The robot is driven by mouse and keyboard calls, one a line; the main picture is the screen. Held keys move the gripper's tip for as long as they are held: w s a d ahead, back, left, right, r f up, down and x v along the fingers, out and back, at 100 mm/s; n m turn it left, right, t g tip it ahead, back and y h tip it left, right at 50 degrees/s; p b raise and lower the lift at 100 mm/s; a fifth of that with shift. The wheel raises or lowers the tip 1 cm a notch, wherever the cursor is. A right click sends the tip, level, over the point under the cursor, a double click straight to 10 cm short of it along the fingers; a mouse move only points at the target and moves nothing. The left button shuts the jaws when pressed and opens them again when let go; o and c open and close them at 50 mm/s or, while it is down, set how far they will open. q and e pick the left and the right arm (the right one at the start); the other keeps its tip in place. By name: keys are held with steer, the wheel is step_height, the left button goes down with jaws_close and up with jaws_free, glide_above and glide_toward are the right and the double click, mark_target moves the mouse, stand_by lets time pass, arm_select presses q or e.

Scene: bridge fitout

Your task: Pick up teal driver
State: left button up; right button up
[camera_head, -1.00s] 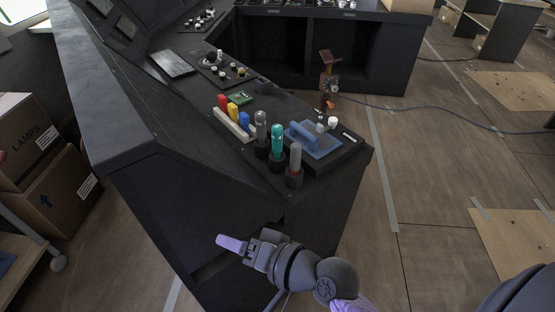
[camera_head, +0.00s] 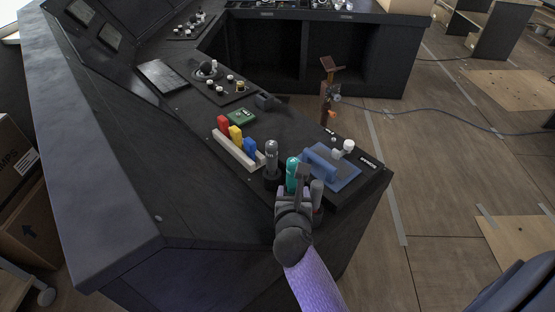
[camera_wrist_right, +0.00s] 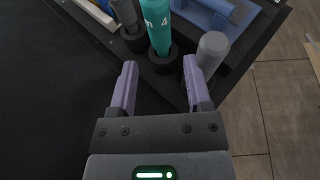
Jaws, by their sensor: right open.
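The teal driver (camera_head: 292,174) stands upright in a round black holder, between two grey-handled drivers, near the console's front corner. In the right wrist view the teal driver (camera_wrist_right: 157,26) rises from its black holder (camera_wrist_right: 163,60), just beyond the fingertips. My right gripper (camera_wrist_right: 158,66) is open, its two purple fingers spread with nothing between them; one finger is close to the right grey driver (camera_wrist_right: 211,48). In the head view my right gripper (camera_head: 297,186) is at the drivers and hides the lower part of the teal one. My left gripper is not in view.
Another grey driver (camera_head: 271,156) stands left of the teal one. A blue block on a blue mat (camera_head: 345,178) lies to the right. A pale rack (camera_head: 234,150) with red, yellow and blue items is behind left. A white knob (camera_head: 348,146) stands near the right edge.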

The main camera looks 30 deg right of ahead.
mark_target(292, 175)
steer(key=b+x, duration=0.4)
steer(key=x, duration=0.6)
steer(key=shift+r, duration=0.15)
steer(key=shift+w+r, duration=0.1)
steer(key=shift+r, duration=0.05)
steer(key=shift+c, duration=0.4)
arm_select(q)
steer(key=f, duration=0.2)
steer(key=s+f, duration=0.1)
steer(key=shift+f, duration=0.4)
arm_select(e)
jaws_close()
